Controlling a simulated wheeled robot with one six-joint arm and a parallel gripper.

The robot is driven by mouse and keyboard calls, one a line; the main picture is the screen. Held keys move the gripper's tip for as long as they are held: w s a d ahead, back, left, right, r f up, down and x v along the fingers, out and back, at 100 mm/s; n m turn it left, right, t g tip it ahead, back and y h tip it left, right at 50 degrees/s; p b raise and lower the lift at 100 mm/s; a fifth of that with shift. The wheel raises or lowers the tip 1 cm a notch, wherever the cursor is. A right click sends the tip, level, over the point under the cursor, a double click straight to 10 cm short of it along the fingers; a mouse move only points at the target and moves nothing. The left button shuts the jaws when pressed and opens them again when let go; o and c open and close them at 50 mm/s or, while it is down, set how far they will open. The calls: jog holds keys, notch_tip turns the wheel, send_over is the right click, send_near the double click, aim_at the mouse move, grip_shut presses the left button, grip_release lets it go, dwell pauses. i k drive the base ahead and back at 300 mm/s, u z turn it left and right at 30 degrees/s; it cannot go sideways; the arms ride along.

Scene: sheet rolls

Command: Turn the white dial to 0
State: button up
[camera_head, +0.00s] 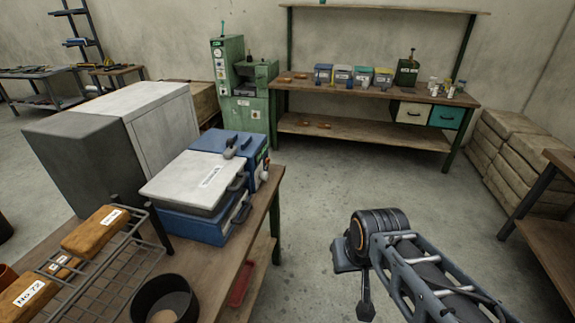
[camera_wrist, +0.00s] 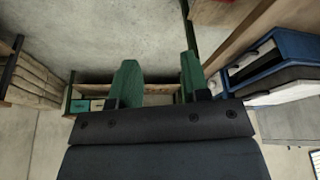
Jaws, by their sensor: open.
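A blue machine (camera_head: 220,145) with a pale lid (camera_head: 195,182) stands on the near left bench. A small white round part (camera_head: 264,176) on its right side looks like the white dial; its marks are too small to read. In the head view my arm is at the lower right, over the floor and apart from the machine; the fingers cannot be made out there.
The near bench (camera_head: 205,278) also holds a wire rack (camera_head: 100,270) with labelled brown blocks and a dark pot (camera_head: 165,292). A green machine (camera_head: 240,90) and a shelf bench (camera_head: 350,135) stand behind. The floor (camera_head: 325,205) between the benches is clear.

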aim_at(264, 176)
jog(key=u, duration=0.1)
jog(key=i, duration=1.1)
jog(key=u, duration=0.45)
